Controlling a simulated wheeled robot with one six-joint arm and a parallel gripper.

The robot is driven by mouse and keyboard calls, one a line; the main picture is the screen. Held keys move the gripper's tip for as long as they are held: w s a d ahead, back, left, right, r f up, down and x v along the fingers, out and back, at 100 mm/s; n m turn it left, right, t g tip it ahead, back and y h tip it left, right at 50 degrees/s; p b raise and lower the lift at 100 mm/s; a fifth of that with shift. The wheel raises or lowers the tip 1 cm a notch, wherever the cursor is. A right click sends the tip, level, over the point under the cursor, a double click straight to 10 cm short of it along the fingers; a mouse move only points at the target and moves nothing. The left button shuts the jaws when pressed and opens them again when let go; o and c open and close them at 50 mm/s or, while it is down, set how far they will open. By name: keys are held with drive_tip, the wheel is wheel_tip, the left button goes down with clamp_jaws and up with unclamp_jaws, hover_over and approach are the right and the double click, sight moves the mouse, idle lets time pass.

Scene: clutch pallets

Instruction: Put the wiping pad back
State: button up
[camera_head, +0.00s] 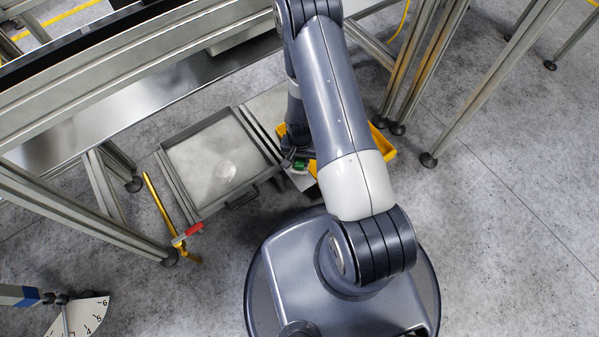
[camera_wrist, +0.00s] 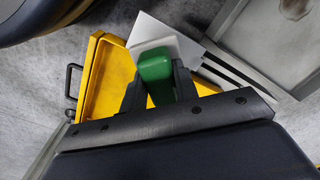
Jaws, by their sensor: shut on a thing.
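The wiping pad has a green handle (camera_wrist: 154,66) and what looks like a pale body at its far end in the wrist view. My gripper (camera_wrist: 159,78) is shut on the green handle, one dark finger on each side. The handle also shows as a small green patch (camera_head: 299,164) in the head view, beside my gripper (camera_head: 294,155). A yellow bin (camera_wrist: 104,76) lies under and left of the pad in the wrist view. My arm covers the middle of this bin (camera_head: 384,146) in the head view. I cannot tell whether the pad touches anything below.
A shallow grey tray (camera_head: 190,158) with a pale round smear (camera_head: 226,170) stands left of the pad. A yellow bar clamp (camera_head: 157,202) with a red handle (camera_head: 187,234) is at its left. Metal frame legs (camera_head: 410,70) stand right of the bin. Open floor lies at the right.

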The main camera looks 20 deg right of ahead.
sight(300, 159)
wheel_tip(300, 159, down, 7)
drive_tip(key=shift+f+b, duration=0.2)
drive_tip(key=shift+b, duration=0.8)
drive_tip(key=shift+f, duration=0.2)
drive_tip(key=o, duration=0.9)
drive_tip(key=shift+o, duration=0.2)
wheel_tip(300, 159, up, 12)
drive_tip(key=p, duration=0.4)
drive_tip(key=shift+r, duration=0.2)
